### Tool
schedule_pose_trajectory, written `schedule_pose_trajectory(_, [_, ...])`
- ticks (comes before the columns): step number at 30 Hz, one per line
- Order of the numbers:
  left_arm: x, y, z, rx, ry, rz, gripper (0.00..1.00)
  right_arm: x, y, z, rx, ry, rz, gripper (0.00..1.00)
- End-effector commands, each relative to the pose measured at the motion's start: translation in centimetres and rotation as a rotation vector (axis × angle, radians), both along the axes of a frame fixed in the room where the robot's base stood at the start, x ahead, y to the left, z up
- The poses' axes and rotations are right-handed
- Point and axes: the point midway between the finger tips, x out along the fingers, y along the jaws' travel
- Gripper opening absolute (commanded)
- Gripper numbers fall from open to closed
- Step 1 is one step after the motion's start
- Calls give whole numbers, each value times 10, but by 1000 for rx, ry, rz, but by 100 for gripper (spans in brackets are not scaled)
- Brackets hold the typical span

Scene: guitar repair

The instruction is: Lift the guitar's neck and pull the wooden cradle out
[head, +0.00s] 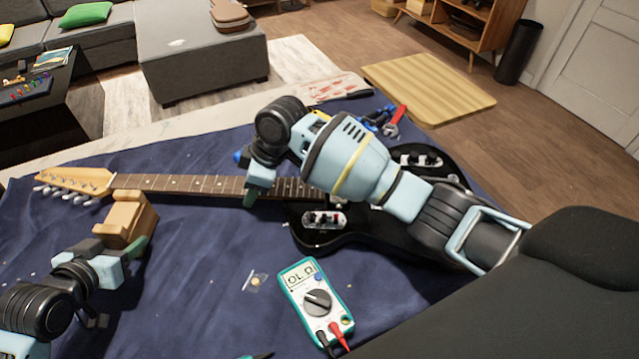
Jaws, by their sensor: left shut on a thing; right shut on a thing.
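The black electric guitar (430,180) lies on a blue cloth, its neck (205,185) running left to a light wood headstock (72,181). My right gripper (254,185) is shut on the neck near the body; its arm crosses over and hides part of the body. The wooden cradle (122,220) is a light brown block at the near side of the neck, close to the headstock. My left gripper (120,248) is shut on the cradle's near lower part. Whether the cradle still touches the neck cannot be told from this view.
A teal multimeter (315,299) with red and black leads lies on the cloth (200,290) in front of the guitar. Red-handled and blue tools (391,124) lie behind the body. The cloth between cradle and multimeter is mostly clear.

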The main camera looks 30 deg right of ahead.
Motion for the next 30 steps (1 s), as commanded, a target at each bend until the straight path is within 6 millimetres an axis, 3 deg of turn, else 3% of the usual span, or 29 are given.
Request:
schedule_pose_trajectory(2, [0, 0, 0, -1, -3, 0, 30, -3, -2, -8, -8, 12, -1, 6])
schedule_pose_trajectory(3, [0, 0, 0, -1, -2, 0, 30, -3, -2, -9, -9, 14, -1, 52])
schedule_pose_trajectory(8, [0, 0, 0, -1, -3, 0, 30, -3, -1, -7, -7, 12, -1, 73])
schedule_pose_trajectory(17, [0, 0, 1, -1, -3, 0, 30, -2, -1, -5, -6, 11, 0, 73])
schedule_pose_trajectory(30, [0, 0, 1, -1, -3, 0, 30, -2, -1, 25, -4, 9, 0, 73])
